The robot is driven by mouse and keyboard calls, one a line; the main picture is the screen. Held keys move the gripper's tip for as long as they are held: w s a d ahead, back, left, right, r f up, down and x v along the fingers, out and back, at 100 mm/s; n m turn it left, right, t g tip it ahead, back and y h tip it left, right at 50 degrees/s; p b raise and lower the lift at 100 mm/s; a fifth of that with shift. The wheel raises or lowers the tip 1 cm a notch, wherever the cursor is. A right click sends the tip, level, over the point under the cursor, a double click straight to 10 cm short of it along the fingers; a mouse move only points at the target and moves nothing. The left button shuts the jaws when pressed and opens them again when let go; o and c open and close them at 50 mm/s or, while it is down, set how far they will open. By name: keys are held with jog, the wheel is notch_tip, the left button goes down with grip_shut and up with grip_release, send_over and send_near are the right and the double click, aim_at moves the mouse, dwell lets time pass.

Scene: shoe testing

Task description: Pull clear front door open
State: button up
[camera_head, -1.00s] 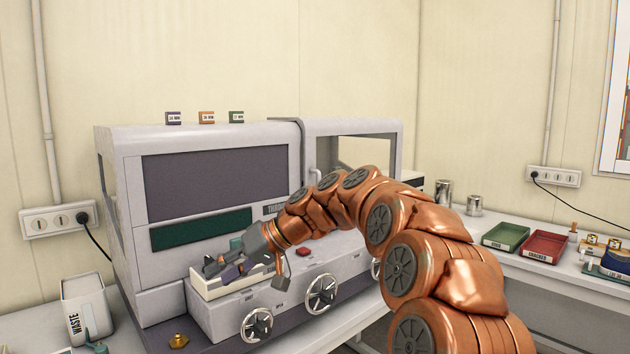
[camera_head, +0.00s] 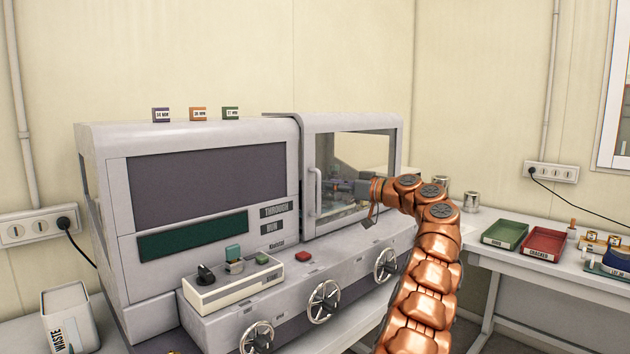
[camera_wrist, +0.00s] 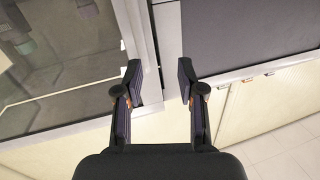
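The clear front door (camera_head: 352,170) is a glass pane in a grey frame on the right part of the machine, and it looks closed. Its vertical grey handle (camera_head: 313,192) is on the door's left edge. My gripper (camera_head: 336,185) is in front of the glass, just right of the handle, with its fingers towards it. In the wrist view my gripper (camera_wrist: 164,82) is open, with a clear gap between its dark fingers. The door's glass (camera_wrist: 55,60) fills the left there. I cannot make out the handle between the fingers.
A control box (camera_head: 232,288) with a knob and buttons sits below the machine's panel, with handwheels (camera_head: 323,300) on the front. Green (camera_head: 504,235) and red (camera_head: 544,244) trays lie on the right bench. A waste bin (camera_head: 72,318) stands at left.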

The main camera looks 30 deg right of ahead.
jog(key=shift+n, duration=0.3)
jog(key=w+p, duration=0.1)
jog(key=w, duration=0.1)
jog(key=w+p, duration=0.1)
jog(key=w, duration=0.1)
jog(key=w+a+p, duration=0.1)
jog(key=w, duration=0.2)
jog(key=shift+p, duration=0.3)
grip_shut()
dwell(0.5)
